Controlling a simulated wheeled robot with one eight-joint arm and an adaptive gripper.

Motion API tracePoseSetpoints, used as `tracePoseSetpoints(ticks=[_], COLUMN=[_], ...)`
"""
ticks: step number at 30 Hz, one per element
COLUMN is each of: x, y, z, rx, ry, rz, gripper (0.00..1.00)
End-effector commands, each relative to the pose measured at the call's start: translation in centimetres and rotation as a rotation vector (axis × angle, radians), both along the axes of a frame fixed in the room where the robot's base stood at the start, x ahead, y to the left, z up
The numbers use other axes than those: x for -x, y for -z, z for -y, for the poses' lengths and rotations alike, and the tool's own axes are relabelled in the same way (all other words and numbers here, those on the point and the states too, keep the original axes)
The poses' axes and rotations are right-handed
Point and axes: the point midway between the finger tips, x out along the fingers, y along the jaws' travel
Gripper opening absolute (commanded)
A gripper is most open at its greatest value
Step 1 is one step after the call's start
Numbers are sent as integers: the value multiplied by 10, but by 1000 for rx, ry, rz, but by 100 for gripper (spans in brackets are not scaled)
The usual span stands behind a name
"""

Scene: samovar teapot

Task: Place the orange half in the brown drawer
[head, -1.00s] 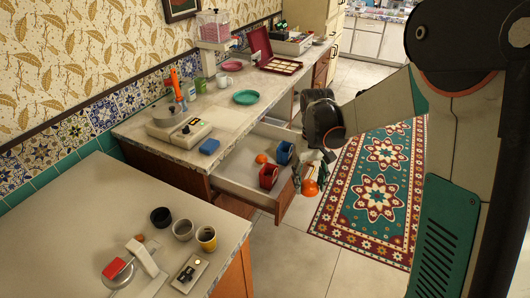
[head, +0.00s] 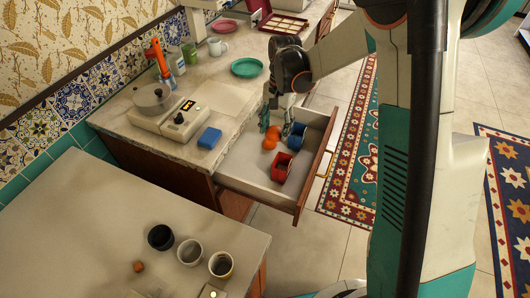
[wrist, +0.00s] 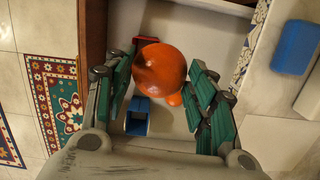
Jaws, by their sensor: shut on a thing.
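The orange half (head: 273,132) is round and orange and sits between the fingers of my gripper (head: 277,129), which is shut on it. In the wrist view the orange half (wrist: 160,69) fills the space between the fingertips (wrist: 162,84). The brown drawer (head: 250,182) stands pulled open, and my gripper is over its inside, near the counter side. Whether the orange half touches the drawer floor, I cannot tell. Its flat side is not visible.
A blue block (head: 209,138) sits on the counter edge.

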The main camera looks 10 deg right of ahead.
Motion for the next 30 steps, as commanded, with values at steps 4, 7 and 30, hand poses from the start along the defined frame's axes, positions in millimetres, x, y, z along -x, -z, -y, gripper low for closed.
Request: tracePoseSetpoints(ticks=[4,7,30], x=[-15,-23,-39], y=[18,27,131], z=[-24,-39,-69], rx=[-1,-1,1], ry=[234,386,713], rz=[1,0,-1], gripper=[26,26,26])
